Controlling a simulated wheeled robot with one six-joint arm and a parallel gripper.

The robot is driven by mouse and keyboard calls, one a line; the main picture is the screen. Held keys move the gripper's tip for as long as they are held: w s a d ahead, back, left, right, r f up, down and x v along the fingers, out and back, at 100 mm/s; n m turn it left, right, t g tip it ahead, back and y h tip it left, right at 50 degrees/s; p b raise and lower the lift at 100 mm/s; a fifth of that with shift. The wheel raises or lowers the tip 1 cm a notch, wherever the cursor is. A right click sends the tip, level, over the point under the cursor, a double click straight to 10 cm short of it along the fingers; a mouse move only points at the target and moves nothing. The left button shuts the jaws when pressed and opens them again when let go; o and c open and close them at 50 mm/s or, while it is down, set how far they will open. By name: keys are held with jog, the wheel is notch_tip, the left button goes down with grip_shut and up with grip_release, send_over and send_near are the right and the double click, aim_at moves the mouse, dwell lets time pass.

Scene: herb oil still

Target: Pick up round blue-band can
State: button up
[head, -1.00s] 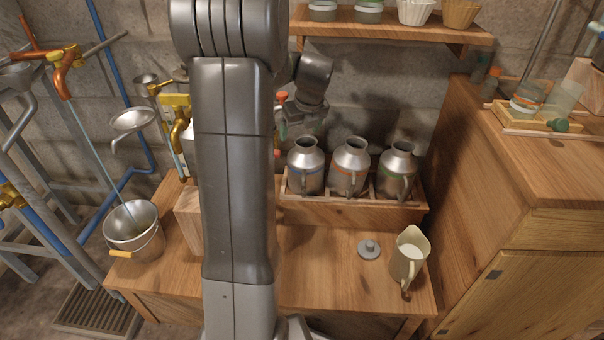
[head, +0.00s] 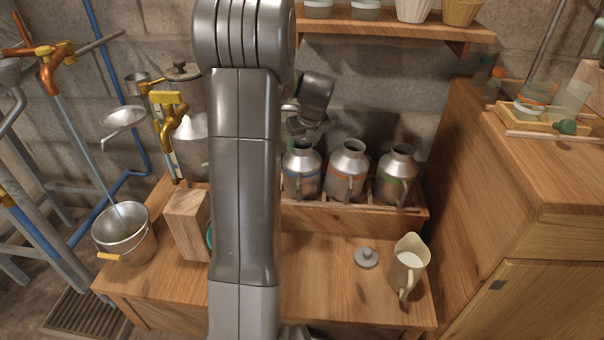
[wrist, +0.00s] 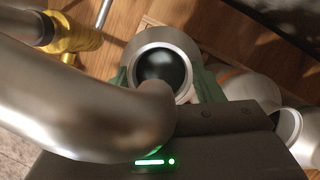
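The round blue-band can (head: 301,175) is a silver metal can standing upright at the left end of a wooden rack (head: 350,215). An orange-band can (head: 347,172) and a green-band can (head: 396,178) stand to its right. My gripper (head: 303,128) is just above and behind the blue-band can, partly hidden by my arm. In the wrist view, two green fingers of my gripper (wrist: 163,88) sit on either side of a can's open round mouth (wrist: 162,65). That can's band is hidden there. Whether the fingers touch it I cannot tell.
A large curved metal piece (wrist: 85,95) crosses the near wrist view. Brass taps (head: 170,120), a wooden block (head: 186,220) and a bucket (head: 125,235) are at left. A grey lid (head: 366,257) and a pitcher (head: 408,268) stand before the rack. A shelf (head: 390,27) hangs above.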

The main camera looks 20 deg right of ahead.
grip_shut()
jog(key=shift+r, duration=0.1)
jog(key=shift+r, duration=0.1)
